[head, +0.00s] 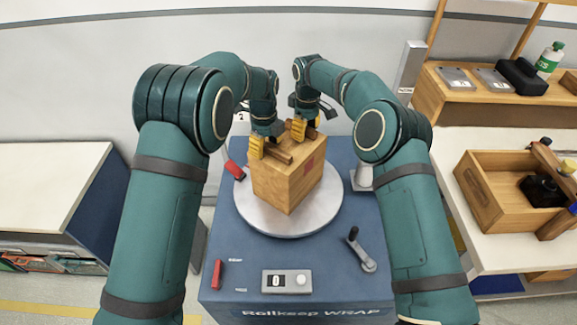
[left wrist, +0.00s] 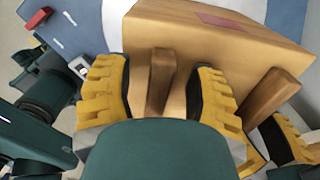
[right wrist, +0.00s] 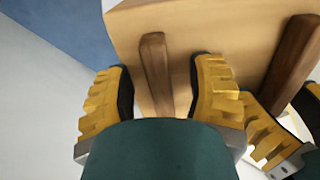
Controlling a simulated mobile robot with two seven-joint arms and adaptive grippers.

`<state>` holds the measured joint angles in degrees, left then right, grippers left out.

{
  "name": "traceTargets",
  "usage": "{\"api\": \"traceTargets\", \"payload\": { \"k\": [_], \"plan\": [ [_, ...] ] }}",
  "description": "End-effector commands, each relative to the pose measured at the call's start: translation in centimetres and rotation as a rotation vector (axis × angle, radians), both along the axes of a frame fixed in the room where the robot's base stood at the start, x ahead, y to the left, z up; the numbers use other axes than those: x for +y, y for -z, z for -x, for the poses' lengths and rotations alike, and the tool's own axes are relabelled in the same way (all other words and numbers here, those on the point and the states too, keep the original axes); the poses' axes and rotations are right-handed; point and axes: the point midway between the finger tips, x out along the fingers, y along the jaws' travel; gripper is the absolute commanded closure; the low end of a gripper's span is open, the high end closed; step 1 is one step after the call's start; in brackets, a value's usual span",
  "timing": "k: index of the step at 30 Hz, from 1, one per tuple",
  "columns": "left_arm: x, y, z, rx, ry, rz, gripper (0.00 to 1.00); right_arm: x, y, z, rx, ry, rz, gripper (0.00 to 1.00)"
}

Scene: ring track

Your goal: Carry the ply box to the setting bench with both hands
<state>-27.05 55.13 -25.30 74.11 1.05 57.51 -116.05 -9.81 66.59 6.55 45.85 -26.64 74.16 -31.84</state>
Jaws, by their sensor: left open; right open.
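The ply box (head: 287,186) is a light wooden cube with a reddish patch on it. It stands on a round grey turntable (head: 252,220) on the blue wrapping machine. Two dark wooden bars lie on its top. My left gripper (head: 265,148) is open at the box's top left, its yellow fingers on either side of one bar (left wrist: 160,80) in the left wrist view. My right gripper (head: 304,130) is open at the far top, its fingers on either side of the other bar (right wrist: 156,75) in the right wrist view. Neither gripper is closed on its bar.
The blue machine (head: 335,290) has a crank (head: 361,249), a counter box (head: 286,282) and red levers. A white bench (head: 490,240) at the right holds a wooden tray (head: 487,200). A shelf (head: 480,105) stands behind it. A white-topped cabinet (head: 50,180) is at the left.

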Motion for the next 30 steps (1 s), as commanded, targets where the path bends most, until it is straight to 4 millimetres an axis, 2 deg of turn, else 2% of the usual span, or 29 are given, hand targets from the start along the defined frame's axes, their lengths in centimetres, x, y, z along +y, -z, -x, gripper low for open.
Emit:
{"api": "traceTargets", "payload": {
  "k": [5, 9, 10, 30],
  "plan": [
    [0.02, 0.0, 0.01, 0.001, 0.0, -0.001, 0.43, -0.01, -0.01, 0.0, 0.0, 0.0, 0.0, 0.43],
    [0.02, -0.01, 0.01, 0.001, 0.0, -0.001, 0.92, -0.02, -0.02, -0.01, 0.0, 0.0, 0.0, 0.92],
    [0.02, -0.01, 0.01, 0.001, 0.0, -0.001, 1.0, -0.02, -0.03, -0.01, 0.0, 0.0, 0.0, 1.0],
    [0.03, -0.28, 0.04, 0.002, 0.0, -0.001, 1.0, 0.02, -0.33, 0.02, 0.001, 0.0, -0.001, 1.0]
  ]
}}
